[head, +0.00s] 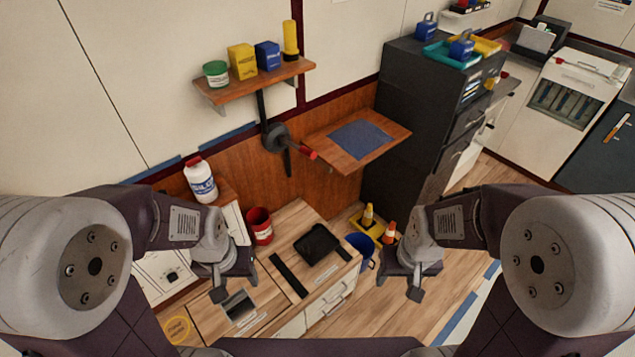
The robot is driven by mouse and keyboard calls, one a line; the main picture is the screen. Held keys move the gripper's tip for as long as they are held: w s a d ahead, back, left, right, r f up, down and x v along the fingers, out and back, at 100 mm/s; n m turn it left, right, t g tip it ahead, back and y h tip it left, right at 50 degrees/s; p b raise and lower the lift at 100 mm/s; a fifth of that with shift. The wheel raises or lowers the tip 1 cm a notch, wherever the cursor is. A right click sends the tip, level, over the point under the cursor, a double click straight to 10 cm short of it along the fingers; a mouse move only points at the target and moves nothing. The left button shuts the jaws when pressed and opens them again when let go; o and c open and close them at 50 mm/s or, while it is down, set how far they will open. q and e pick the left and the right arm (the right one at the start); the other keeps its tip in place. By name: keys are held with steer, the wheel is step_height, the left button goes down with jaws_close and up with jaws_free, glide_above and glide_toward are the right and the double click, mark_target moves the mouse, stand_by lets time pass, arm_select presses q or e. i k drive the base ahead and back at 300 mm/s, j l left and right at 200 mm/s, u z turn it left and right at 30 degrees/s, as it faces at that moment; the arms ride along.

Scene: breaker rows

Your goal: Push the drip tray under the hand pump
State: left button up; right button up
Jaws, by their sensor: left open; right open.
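A black shallow tray (312,246), which looks like the drip tray, lies on the wooden counter (292,222) near its right edge. A dark device with a round grey body (276,138) and a red-ended handle is mounted on the wall behind; it may be the hand pump, but I cannot tell for sure. The tray lies in front of and below it, apart from it. My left gripper (235,284) is open over the counter, left of the tray. My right gripper (400,287) is open, right of the counter. Neither touches the tray.
A black strip (288,275) lies across the counter left of the tray. A red can (260,226) stands behind it. A wall shelf (250,84) and a fold-out shelf (385,140) project above. A blue bucket (362,247) and cones (389,231) stand on the floor to the right.

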mark_target(315, 246)
steer(key=i+l+z, duration=0.1)
steer(key=z, duration=0.3)
steer(key=i+z, duration=0.2)
steer(key=z, duration=0.15)
steer(key=i+z, duration=0.15)
steer(key=z, duration=0.25)
